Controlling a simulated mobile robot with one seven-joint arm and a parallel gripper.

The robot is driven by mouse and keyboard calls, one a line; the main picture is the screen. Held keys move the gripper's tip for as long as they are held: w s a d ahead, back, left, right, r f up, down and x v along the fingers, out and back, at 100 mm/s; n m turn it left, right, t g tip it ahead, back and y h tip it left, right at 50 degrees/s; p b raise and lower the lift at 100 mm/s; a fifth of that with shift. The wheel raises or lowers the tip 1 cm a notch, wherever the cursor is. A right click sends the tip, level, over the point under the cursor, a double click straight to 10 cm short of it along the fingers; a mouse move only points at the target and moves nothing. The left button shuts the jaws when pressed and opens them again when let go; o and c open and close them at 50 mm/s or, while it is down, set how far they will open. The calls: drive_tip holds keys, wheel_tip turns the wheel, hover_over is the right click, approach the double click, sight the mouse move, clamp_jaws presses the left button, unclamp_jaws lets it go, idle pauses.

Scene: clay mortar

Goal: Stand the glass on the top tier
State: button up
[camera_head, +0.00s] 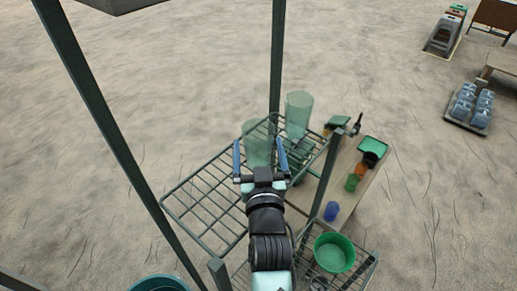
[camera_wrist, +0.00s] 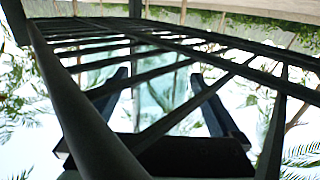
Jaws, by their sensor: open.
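A clear greenish glass (camera_head: 257,143) stands upright between the two fingers of my gripper (camera_head: 260,158) at the wire top tier (camera_head: 205,192) of the rack. The fingers are spread, one on each side of the glass. The wrist view shows the pale glass (camera_wrist: 165,85) between my open gripper (camera_wrist: 165,95), with rack bars crossing in front. A second, similar glass (camera_head: 298,112) stands upright just behind and to the right, near the tier's far right corner. I cannot tell whether the fingers touch the nearer glass.
Dark rack posts (camera_head: 105,125) rise at the left, back and right. A low wooden table (camera_head: 347,190) at the right bears cups and a green tray (camera_head: 373,145). A green bowl (camera_head: 334,252) sits on a lower tier. The left part of the top tier is bare.

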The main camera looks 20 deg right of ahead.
drive_tip(key=shift+r+p, duration=0.3)
drive_tip(key=shift+p, duration=0.05)
drive_tip(key=s+b, duration=0.1)
drive_tip(key=s, duration=0.2)
drive_tip(key=s+a+b, duration=0.1)
drive_tip(key=s, duration=0.3)
drive_tip(key=s+a+b, duration=0.1)
drive_tip(key=s+b, duration=0.1)
drive_tip(key=s, duration=0.1)
drive_tip(key=shift+s+a+f, duration=0.1)
drive_tip(key=shift+s+f, duration=0.1)
drive_tip(key=shift+f, duration=0.1)
drive_tip(key=shift+s+a+r, duration=0.1)
drive_tip(key=shift+s+r, duration=0.05)
drive_tip(key=shift+s, duration=0.45)
drive_tip(key=shift+s, duration=0.1)
